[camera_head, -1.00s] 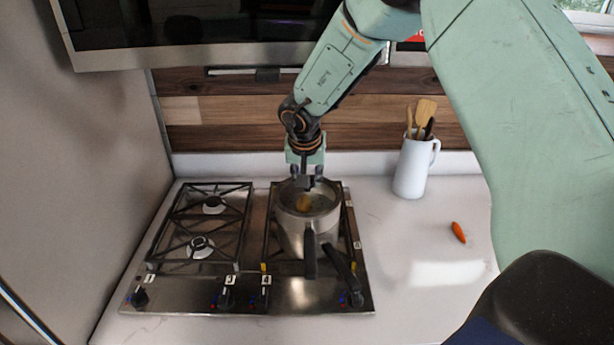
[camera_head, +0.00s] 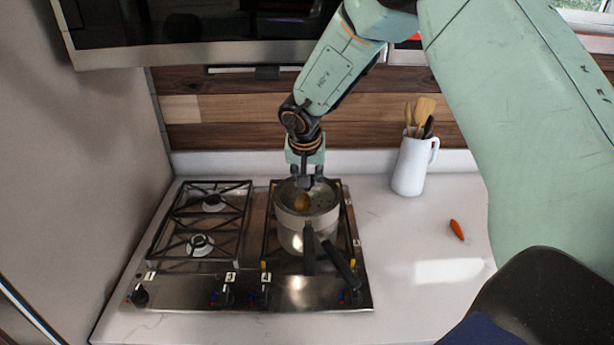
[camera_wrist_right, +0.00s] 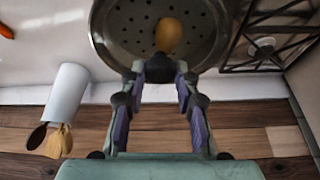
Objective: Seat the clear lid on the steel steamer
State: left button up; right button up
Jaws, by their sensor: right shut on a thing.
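The steel steamer (camera_head: 293,228) stands on the right-hand burner, with two dark long handles pointing to the front. Its perforated floor (camera_wrist_right: 130,24) shows in the right wrist view, with a round brown food piece (camera_wrist_right: 168,36) over it; the piece also shows in the head view (camera_head: 302,202). My right gripper (camera_head: 305,182) is over the far side of the steamer's top, fingers down and shut on the clear lid. The lid is see-through and its outline is hard to separate from the steamer's rim, so I cannot tell whether they touch. My left gripper is not in view.
A gas hob (camera_head: 183,287) has free burners on the left. A white jug (camera_head: 409,168) with wooden utensils stands at the back right. A carrot (camera_head: 456,229) lies on the clear counter to the right. A wooden backsplash (camera_head: 225,137) and a hood (camera_head: 220,50) bound the back.

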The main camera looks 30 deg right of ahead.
jog(key=shift+w, duration=0.1)
jog(key=o, duration=1.1)
